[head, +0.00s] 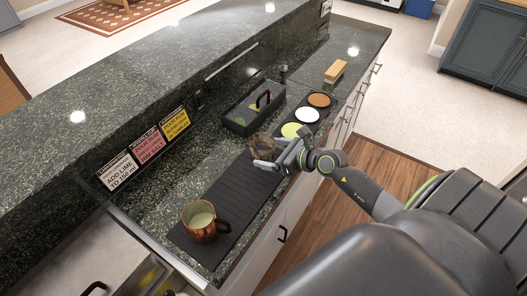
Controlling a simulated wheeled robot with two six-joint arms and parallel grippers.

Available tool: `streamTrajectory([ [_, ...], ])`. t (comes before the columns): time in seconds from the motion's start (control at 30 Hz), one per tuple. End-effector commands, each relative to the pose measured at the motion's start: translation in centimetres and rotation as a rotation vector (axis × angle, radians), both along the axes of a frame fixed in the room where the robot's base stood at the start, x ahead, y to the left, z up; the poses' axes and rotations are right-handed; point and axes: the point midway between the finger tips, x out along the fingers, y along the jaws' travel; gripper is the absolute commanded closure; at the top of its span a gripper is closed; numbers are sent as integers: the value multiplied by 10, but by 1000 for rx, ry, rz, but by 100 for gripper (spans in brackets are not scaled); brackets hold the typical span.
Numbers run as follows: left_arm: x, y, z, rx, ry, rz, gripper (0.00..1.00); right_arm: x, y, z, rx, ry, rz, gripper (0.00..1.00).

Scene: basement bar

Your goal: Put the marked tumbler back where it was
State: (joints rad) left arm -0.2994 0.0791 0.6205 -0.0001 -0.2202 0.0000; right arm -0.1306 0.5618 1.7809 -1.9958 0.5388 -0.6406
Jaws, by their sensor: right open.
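A small brownish tumbler (263,144) stands at the far end of the black ribbed mat (236,190) on the dark stone counter. My right gripper (272,155) is open right at it, its fingers at the tumbler's near side. I cannot tell whether they touch it, and the fingers hide part of it. I see no clear mark on the tumbler at this size. A copper-coloured mug (197,226) with a dark handle and pale contents stands at the near end of the mat. My left gripper does not show.
Behind the right gripper is a dark strip with green, white (308,116) and orange-brown round pads. Cards (148,146) lean on the raised ledge. The mat's middle is clear.

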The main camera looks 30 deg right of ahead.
Motion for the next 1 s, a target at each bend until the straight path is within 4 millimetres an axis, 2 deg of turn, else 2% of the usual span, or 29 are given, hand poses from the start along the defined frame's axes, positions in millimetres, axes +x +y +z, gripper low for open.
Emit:
streamTrajectory([
  [0.03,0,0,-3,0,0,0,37,-12,-5,2,-7,2,2,15],
  [0.2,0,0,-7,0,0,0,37,-40,-17,15,-6,4,3,15],
  [0.4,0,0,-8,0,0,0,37,-62,-26,26,-4,3,1,15],
  [0.6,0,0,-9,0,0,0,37,-72,-29,32,-2,1,0,15],
  [1.0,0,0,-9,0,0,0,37,-72,-30,33,0,0,0,15],
])
